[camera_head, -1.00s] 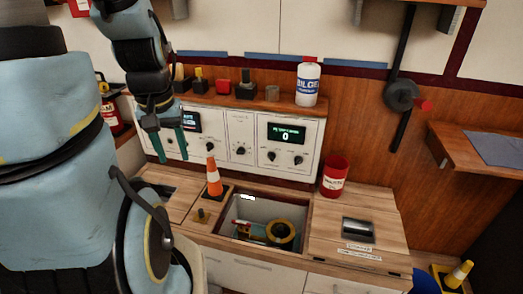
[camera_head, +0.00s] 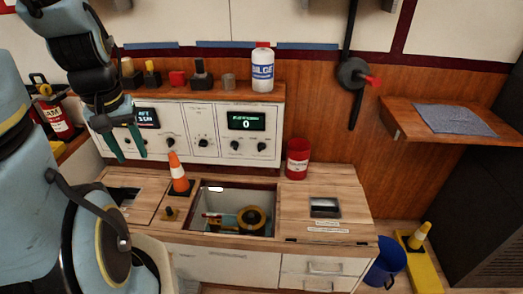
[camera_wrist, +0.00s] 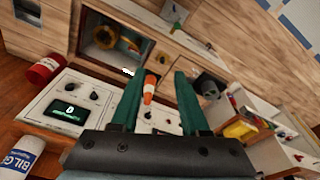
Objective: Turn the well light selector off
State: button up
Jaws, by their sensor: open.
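The white control panel (camera_head: 215,125) stands at the back of the counter under a wooden shelf. It carries several black knobs: one on the middle section (camera_head: 203,142), two under the right display (camera_head: 234,145), others on the left section (camera_head: 170,142). The labels are too small to read, so I cannot tell which is the well light selector. My gripper (camera_head: 130,152) is open and empty in front of the left section, its green fingers pointing down and hiding part of it. In the wrist view my gripper (camera_wrist: 158,80) has its fingers apart, with part of the panel (camera_wrist: 40,98) at left.
An orange-white cone (camera_head: 178,172) stands on the counter just right of my gripper. An open well (camera_head: 262,212) holds a yellow coil. A red can (camera_head: 298,160) stands right of the panel, a white bilge bottle (camera_head: 262,70) on the shelf above.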

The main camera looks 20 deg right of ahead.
jog(key=w+d+f+t+b, duration=0.25)
jog(key=w+d+f, duration=0.3)
jog(key=f, duration=0.45)
jog(key=w+d+f+t+b, duration=0.1)
jog(key=w+d+f+b, duration=0.2)
jog(key=w+d+f, duration=0.45)
jog(key=m+t+h+b, duration=0.7)
jog(key=m+t+h, duration=0.2)
jog(key=m+t, duration=0.3)
send_near(262, 149)
jog(key=shift+m+g, duration=0.3)
jog(key=shift+g, duration=0.35)
jog(key=x, duration=0.5)
jog(key=r+x, duration=0.1)
jog(key=x, duration=0.2)
jog(key=shift+w, duration=0.15)
grip_shut()
